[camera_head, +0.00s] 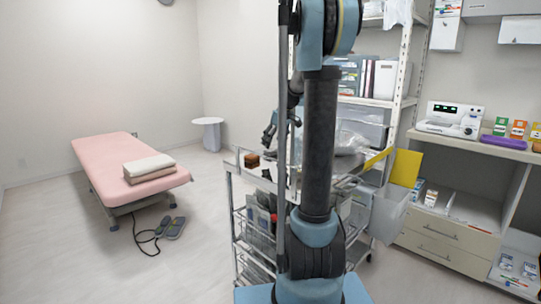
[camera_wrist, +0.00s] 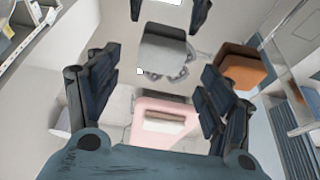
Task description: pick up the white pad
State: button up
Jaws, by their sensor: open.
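My gripper (camera_wrist: 168,14) is open, with its dark fingers apart on both sides of the wrist view and nothing held between them. In the head view my gripper (camera_head: 268,135) hangs over the left end of the metal cart (camera_head: 238,172), partly hidden by my arm. A bright white flat patch (camera_wrist: 165,2) is cut off at the top edge of the wrist view, between the fingertips; I cannot tell for sure that it is the white pad. My arm column hides much of the cart top in the head view.
A brown block (camera_head: 251,160) is on the cart; it shows right of the fingers in the wrist view (camera_wrist: 243,68). A grey object (camera_wrist: 165,45) lies between the fingers in view. A pink bed (camera_head: 130,160) bears folded towels (camera_head: 148,166). Open floor separates bed and cart.

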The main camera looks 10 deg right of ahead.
aim_at(271, 149)
jog(key=x, duration=0.4)
jog(key=c, duration=0.9)
notch_tip(271, 149, up, 18)
dwell(0.3)
jog(key=shift+o, duration=0.3)
